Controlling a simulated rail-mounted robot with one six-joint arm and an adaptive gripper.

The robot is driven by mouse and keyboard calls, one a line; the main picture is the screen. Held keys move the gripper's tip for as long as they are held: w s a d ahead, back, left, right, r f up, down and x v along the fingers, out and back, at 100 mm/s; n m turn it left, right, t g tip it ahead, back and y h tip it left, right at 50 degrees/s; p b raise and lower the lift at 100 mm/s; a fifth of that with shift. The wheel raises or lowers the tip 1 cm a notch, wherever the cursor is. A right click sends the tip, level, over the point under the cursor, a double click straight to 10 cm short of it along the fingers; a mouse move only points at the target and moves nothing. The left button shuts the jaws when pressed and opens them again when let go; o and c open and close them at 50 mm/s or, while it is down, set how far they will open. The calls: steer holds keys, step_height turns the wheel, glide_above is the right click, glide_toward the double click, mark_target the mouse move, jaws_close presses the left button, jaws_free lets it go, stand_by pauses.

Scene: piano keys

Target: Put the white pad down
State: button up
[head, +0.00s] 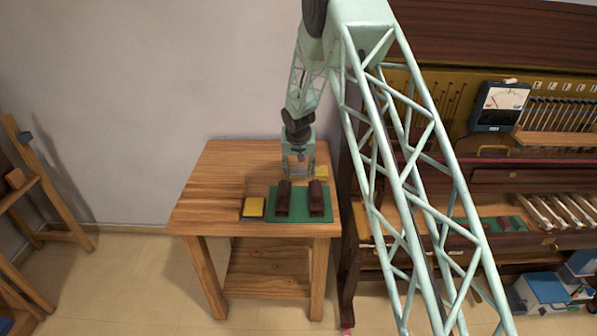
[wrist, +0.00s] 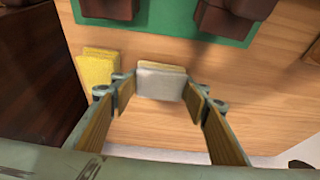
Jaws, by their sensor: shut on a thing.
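The white pad (wrist: 160,84) is a small pale block with a yellowish far edge, held between the fingertips of my gripper (wrist: 160,92) in the wrist view. In the head view my gripper (head: 298,168) points down over the back right part of the wooden table (head: 215,180), behind the green mat. I cannot make out the white pad there. Whether the pad touches the tabletop I cannot tell.
A yellow pad (wrist: 97,68) lies left of the white pad; it also shows in the head view (head: 321,171). The green mat (head: 300,217) carries two dark brown blocks (head: 283,199). A yellow-topped block (head: 253,207) sits left of the mat. The left tabletop is clear.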

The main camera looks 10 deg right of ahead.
steer(key=shift+f, duration=0.15)
steer(key=o, duration=0.6)
steer(key=shift+r, duration=0.35)
steer(key=shift+p+v, duration=0.95)
steer(key=shift+v, duration=4.85)
steer(key=shift+s, duration=0.1)
